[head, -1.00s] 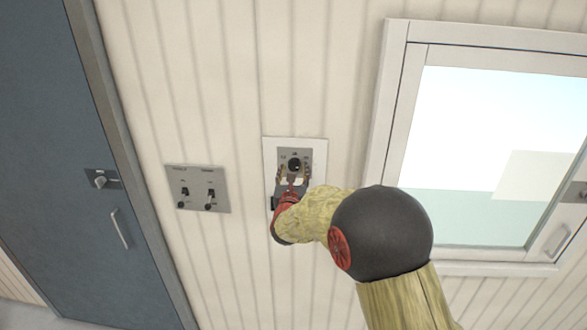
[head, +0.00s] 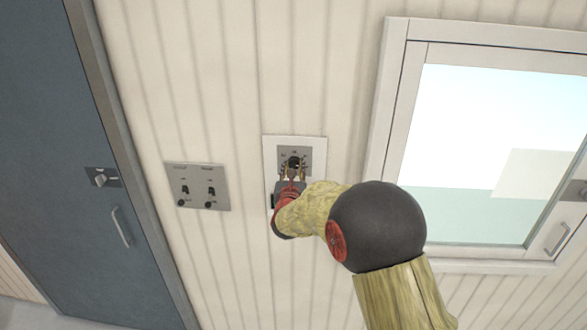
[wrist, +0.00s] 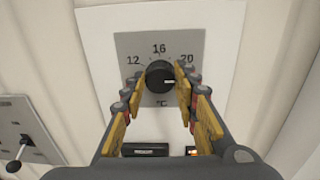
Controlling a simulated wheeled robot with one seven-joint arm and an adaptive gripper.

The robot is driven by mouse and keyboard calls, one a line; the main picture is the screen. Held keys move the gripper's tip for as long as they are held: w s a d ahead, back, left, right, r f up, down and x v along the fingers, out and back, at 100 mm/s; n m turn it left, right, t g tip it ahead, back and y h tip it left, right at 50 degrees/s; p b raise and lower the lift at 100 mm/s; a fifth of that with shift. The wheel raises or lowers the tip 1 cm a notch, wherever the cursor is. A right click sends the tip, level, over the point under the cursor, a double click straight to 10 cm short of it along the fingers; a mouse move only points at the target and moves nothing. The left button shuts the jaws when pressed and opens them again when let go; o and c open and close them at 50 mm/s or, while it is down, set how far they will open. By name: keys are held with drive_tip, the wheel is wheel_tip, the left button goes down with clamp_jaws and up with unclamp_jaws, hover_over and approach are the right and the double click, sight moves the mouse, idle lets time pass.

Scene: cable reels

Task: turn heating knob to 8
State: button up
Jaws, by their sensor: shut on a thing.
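The heating knob (wrist: 160,77) is a round black dial on a grey plate (wrist: 134,45), marked 12, 16, 20 and °C. No 8 is readable on it. A faint light mark shows on the knob, but I cannot tell its exact setting. In the head view the knob (head: 294,162) sits high on a white wall panel (head: 319,150). My gripper (wrist: 161,88) has its two yellow-padded fingers on the left and right sides of the knob, closed on it. In the head view my gripper (head: 292,170) reaches up to the knob from below.
A grey switch plate (head: 197,175) with toggles is left of the panel. A dark slot (wrist: 144,149) and a small lit display (wrist: 191,151) lie below the knob. A blue door (head: 50,130) stands at left, a framed window (head: 470,150) at right.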

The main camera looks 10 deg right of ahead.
drive_tip(key=c, duration=0.4)
